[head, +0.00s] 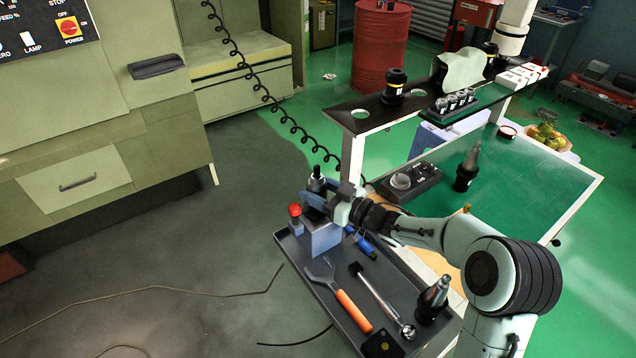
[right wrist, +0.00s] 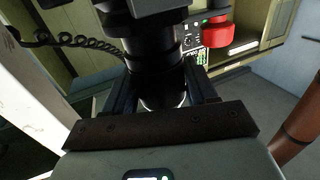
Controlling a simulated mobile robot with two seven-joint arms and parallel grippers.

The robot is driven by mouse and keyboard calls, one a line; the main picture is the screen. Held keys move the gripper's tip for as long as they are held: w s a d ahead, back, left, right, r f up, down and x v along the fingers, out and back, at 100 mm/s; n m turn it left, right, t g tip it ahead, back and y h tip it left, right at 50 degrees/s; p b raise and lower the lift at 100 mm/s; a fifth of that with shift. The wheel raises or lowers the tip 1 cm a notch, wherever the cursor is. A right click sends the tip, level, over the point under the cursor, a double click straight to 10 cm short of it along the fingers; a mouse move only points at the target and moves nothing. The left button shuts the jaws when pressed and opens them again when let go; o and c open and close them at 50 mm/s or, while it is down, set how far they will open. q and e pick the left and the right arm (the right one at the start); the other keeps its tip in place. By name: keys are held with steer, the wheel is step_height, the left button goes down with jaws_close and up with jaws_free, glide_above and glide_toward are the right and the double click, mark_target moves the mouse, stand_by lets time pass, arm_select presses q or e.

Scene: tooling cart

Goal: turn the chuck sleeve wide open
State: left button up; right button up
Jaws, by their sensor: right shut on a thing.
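The chuck (head: 317,186) is a dark upright cylinder with a narrower top, standing over a grey-blue block (head: 321,238) at the far end of a dark tray. My right gripper (head: 326,203) reaches it from the right and is shut on its black sleeve. In the right wrist view the black sleeve (right wrist: 158,72) stands between the two fingers of my right gripper (right wrist: 162,92). A bright metal rim shows at the sleeve's lower end there. The fingers hide part of the sleeve in the head view. My left gripper is not in view.
A red knob (head: 294,210) stands close left of the chuck, also in the right wrist view (right wrist: 217,32). The tray (head: 330,310) holds an orange-handled wrench (head: 352,310), a ratchet (head: 380,300) and a tool holder (head: 433,298). The black shelf (head: 420,110) rises behind.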

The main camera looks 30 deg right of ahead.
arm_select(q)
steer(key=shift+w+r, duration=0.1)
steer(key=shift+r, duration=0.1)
arm_select(e)
steer(key=o, duration=1)
